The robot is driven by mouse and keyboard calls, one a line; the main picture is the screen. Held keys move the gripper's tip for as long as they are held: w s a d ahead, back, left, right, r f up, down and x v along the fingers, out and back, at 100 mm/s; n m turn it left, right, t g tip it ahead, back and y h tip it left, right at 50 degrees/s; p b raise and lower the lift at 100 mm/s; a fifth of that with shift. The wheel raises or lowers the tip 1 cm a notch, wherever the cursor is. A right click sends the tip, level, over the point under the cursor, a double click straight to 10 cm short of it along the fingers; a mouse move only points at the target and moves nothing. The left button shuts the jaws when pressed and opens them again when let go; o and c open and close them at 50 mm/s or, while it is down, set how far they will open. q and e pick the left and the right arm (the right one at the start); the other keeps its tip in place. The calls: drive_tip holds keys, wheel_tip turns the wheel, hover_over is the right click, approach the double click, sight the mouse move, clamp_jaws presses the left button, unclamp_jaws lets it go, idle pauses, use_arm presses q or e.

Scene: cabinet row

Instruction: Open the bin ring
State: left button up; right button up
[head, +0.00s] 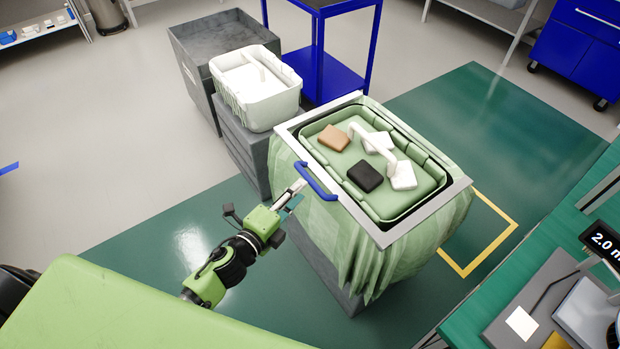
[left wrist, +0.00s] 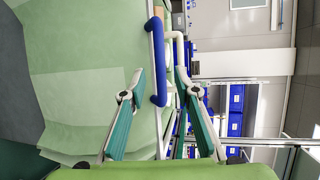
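The bin ring is a flat grey metal frame (head: 425,215) lying on top of the bin, with a blue handle (head: 316,182) on its left side. A pale green liner bag (head: 390,262) hangs below the ring. A green basket (head: 388,208) sits inside the ring, holding a few small blocks. My left gripper (head: 296,192) is just left of the handle. In the left wrist view the fingers of my left gripper (left wrist: 158,76) are spread apart, with the blue handle (left wrist: 157,62) between them and apart from both. My right gripper is not in view.
A white basket (head: 255,108) stands on a grey bin behind, beside another grey bin (head: 205,85). A blue cart (head: 335,75) is at the back. A green bench (head: 480,320) with equipment is at the right. Floor at the left is clear.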

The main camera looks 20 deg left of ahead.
sight(310, 178)
use_arm(q)
drive_tip(key=x, duration=0.6)
drive_tip(key=shift+w, duration=0.3)
clamp_jaws()
